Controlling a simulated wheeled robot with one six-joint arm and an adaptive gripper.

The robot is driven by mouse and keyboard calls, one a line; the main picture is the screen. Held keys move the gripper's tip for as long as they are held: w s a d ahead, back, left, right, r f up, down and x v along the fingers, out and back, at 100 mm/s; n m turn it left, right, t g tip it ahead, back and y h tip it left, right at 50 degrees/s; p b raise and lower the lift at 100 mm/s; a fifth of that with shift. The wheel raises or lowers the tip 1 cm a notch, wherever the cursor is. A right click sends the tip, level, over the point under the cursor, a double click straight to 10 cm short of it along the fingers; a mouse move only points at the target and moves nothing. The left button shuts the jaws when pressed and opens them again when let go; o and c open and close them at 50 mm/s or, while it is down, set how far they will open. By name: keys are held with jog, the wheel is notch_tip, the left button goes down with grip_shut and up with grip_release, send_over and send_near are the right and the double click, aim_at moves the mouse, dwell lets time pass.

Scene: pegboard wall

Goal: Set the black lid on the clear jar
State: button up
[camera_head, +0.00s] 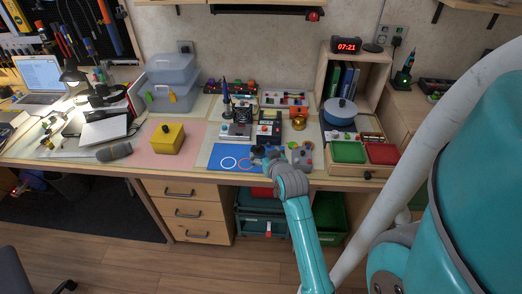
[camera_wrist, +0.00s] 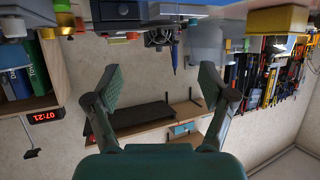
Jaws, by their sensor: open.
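My gripper (camera_head: 268,157) is over the workbench at the right edge of the blue mat (camera_head: 215,151), which bears a white ring and an orange ring. In the wrist view my gripper (camera_wrist: 161,88) is open, with its two fingers wide apart and nothing between them. A small dark shape shows beside my gripper in the head view; I cannot tell whether it is the black lid or part of the fingers. I cannot make out the clear jar in either view; my gripper and wrist hide part of that area.
A grey box with a red button (camera_head: 307,161) stands just right of my gripper. Behind are a soldering station (camera_head: 236,131) and a black device (camera_head: 268,127). A yellow box (camera_head: 168,138) stands left; green (camera_head: 348,152) and red (camera_head: 382,154) trays lie right.

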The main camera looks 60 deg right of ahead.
jog(key=s+a+f+n+t+y, duration=0.2)
jog(key=s+a, duration=0.2)
jog(key=a, duration=0.9)
jog(key=s+a+f+n+t+y, duration=0.15)
jog(key=s+a, duration=0.25)
jog(key=a, duration=1)
jog(key=s+a+r+n+t+y, duration=0.1)
jog(key=s+a+r+n+y, duration=0.1)
jog(key=s+a, duration=0.4)
jog(key=s+a+r+n+t+y, duration=0.1)
jog(key=s+a+r+n+y, duration=0.1)
jog(key=s+a, duration=0.5)
jog(key=s+n+y, duration=0.1)
jog(key=s+y, duration=0.1)
jog(key=s, duration=0.1)
jog(key=shift+s+a+r, duration=0.25)
jog(key=shift+s+r, duration=0.1)
